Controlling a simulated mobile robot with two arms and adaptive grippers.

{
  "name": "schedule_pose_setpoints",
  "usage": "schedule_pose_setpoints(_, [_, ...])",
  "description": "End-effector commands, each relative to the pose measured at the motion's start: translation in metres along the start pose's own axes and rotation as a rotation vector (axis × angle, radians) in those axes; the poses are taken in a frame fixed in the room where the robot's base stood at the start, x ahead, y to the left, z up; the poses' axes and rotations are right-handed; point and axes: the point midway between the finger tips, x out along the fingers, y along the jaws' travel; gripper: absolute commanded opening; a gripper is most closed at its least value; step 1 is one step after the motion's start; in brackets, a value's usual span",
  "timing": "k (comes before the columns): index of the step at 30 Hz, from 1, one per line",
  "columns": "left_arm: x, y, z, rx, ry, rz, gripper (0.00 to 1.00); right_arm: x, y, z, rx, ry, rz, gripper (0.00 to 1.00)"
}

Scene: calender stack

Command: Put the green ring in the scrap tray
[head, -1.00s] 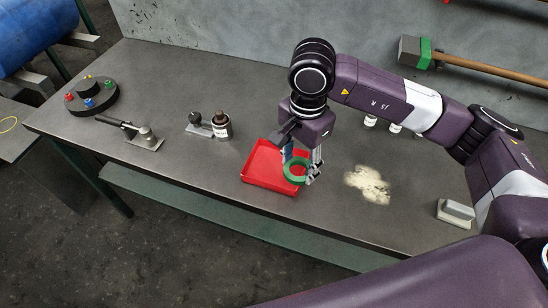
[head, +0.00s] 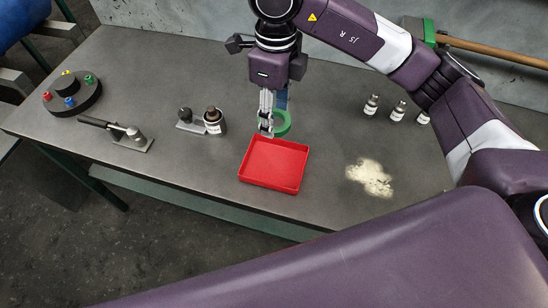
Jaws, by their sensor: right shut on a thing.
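The green ring (head: 283,122) is held at the fingertips of my right gripper (head: 268,127), partly hidden behind the fingers. My right gripper is shut on it and points down. The red scrap tray (head: 273,166) lies on the bench, and its floor looks empty. In the picture the ring shows just above the tray's far edge, not over its floor. I cannot tell its exact height above the bench. My left gripper does not show.
Several small vials (head: 398,111) stand to the right. A pale powder patch (head: 370,178) lies right of the tray. A round dark base with coloured knobs (head: 72,95) is far left.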

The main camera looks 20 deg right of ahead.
Motion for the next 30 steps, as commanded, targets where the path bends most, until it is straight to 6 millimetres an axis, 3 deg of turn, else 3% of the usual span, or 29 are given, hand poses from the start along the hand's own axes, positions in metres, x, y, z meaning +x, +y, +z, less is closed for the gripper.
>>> schedule_pose_setpoints(15, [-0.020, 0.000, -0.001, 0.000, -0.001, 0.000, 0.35, 0.112, 0.000, -0.002, -0.001, 0.005, 0.003, 0.24])
schedule_pose_setpoints(30, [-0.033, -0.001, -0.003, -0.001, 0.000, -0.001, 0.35, 0.173, -0.001, -0.001, -0.003, 0.002, 0.002, 0.24])
